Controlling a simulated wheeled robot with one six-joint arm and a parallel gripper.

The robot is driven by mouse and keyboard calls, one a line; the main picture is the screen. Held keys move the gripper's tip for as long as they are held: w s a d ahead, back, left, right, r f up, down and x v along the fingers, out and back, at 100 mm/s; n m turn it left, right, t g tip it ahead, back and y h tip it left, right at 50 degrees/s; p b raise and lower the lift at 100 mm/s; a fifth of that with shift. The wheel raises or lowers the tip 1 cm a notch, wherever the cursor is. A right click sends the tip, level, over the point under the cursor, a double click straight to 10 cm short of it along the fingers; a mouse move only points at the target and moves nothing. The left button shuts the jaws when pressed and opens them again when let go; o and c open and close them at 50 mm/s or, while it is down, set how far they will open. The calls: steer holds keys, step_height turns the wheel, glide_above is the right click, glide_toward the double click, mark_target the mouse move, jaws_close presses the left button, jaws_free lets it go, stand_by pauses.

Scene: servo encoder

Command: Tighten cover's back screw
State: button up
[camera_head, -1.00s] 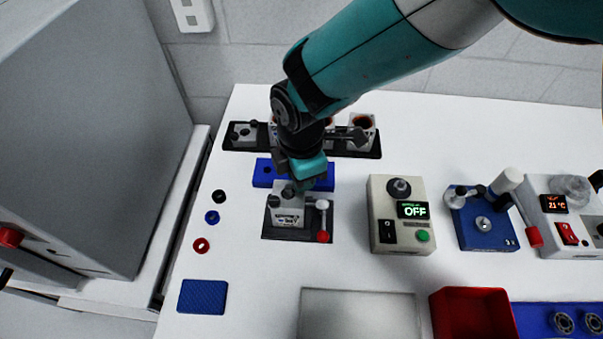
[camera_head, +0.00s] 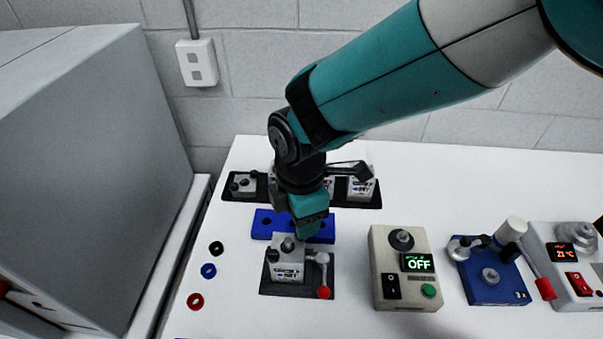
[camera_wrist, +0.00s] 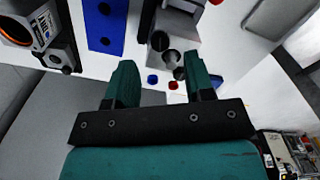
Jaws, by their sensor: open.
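A grey servo housing (camera_head: 288,268) with a label on its front sits in a dark fixture (camera_head: 272,290) with a red-tipped clamp lever (camera_head: 323,280). A dark round knob or screw head (camera_head: 288,244) shows on its top, and another (camera_head: 271,256) at its left side. I cannot tell which is the cover's back screw. My gripper (camera_head: 309,235) is just behind and above the housing's top right, pointing down. In the wrist view my gripper (camera_wrist: 160,82) is open, with nothing between its fingers. The housing's dark knob (camera_wrist: 160,41) lies beyond the fingertips there, apart from them.
A blue block with holes (camera_head: 262,222) lies close behind the fixture. A dark rack (camera_head: 372,199) with several parts stands farther back, partly behind my arm. A control box reading OFF (camera_head: 402,268) stands to the right. Black, blue and red rings (camera_head: 195,301) lie at left.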

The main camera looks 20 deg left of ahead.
step_height(320, 180, up, 14)
steer(key=b, duration=0.2)
steer(key=shift+f, duration=0.25)
